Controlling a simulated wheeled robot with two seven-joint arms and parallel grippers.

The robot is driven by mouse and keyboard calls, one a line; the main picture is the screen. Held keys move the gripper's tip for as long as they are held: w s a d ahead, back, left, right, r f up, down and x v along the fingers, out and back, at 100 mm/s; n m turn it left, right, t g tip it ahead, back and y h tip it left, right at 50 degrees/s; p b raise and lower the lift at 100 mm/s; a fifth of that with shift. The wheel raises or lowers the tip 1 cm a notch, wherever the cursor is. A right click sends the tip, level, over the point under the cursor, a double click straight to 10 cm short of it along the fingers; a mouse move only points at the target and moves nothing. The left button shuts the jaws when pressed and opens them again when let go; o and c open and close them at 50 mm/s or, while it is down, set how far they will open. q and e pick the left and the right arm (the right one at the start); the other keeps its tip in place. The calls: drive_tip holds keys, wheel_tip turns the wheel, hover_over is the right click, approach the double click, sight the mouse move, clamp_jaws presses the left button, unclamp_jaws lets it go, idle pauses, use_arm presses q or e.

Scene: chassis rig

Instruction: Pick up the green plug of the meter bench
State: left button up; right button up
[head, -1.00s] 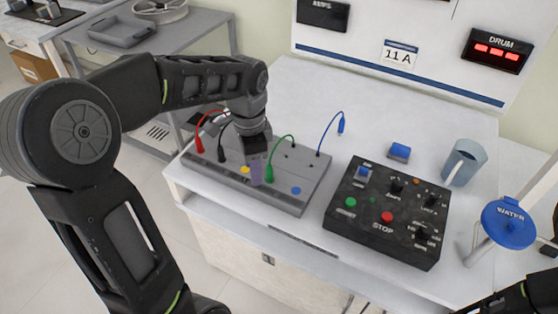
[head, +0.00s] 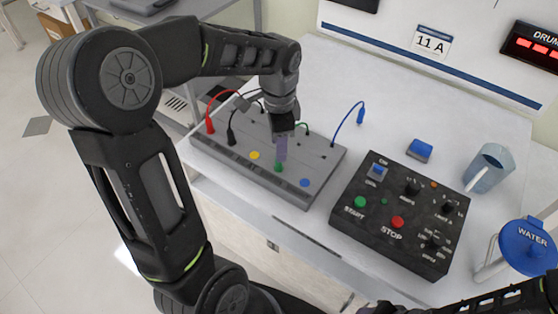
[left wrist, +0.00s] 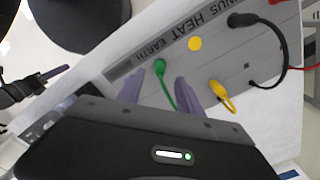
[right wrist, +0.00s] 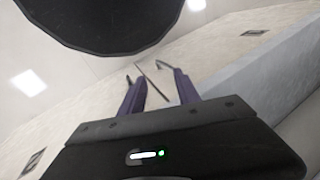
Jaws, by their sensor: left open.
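The meter bench (head: 318,172) is a grey sloped board on the white table. The green plug (left wrist: 160,67) stands in it near the HEAT and EARTH labels, with a green cable trailing from it. In the head view only a little of the green plug (head: 278,167) shows below my finger. My left gripper (head: 281,150) is over it, pointing down. In the left wrist view my left gripper (left wrist: 161,76) is open, its purple fingers apart on either side of the plug and its cable. Whether they touch it, I cannot tell. My right gripper (right wrist: 158,78) is open and empty.
Red (head: 210,125), black (head: 231,137) and blue (head: 361,113) plugs and a yellow plug (left wrist: 222,95) are close by. A black control box (head: 397,215), a blue block (head: 420,150), a mug (head: 489,167) and a WATER-labelled jug (head: 527,245) stand to the right.

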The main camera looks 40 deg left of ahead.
sight(279, 164)
use_arm(q)
drive_tip(key=shift+f, duration=2.65)
drive_tip(key=shift+c, duration=0.5)
clamp_jaws()
